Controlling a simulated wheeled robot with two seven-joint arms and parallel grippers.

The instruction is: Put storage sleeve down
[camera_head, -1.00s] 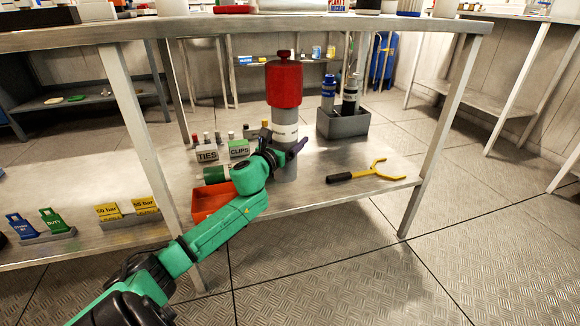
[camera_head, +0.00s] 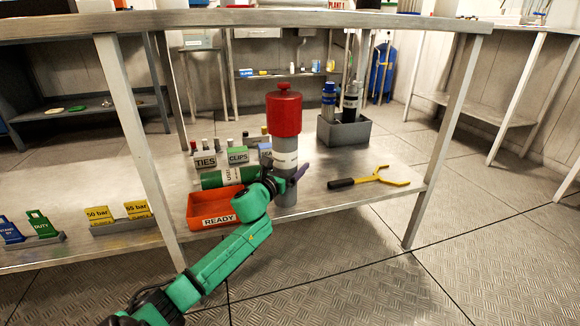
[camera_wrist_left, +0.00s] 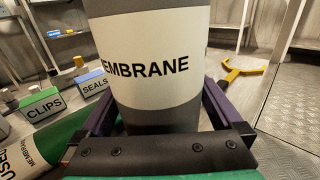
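The storage sleeve (camera_head: 285,186) is a tall grey cylinder with a red cap and a white band, upright near the front edge of the lower shelf (camera_head: 330,200). Its base looks at or very close to the shelf; a small gap cannot be ruled out. In the left wrist view the sleeve (camera_wrist_left: 155,50) fills the middle, its band reading "MEMBRANE". My left gripper (camera_head: 286,176) is around the sleeve's lower part, with a purple finger (camera_wrist_left: 216,105) on either side, shut on it. My right gripper is not in view.
An orange READY tray (camera_head: 200,210) and a green USED cylinder (camera_head: 215,178) lie left of the sleeve. TIES and CLIPS boxes (camera_head: 238,156) stand behind. A yellow forked tool (camera_head: 375,178) lies right, a grey bin (camera_head: 343,132) behind. The tabletop (camera_head: 300,18) hangs above.

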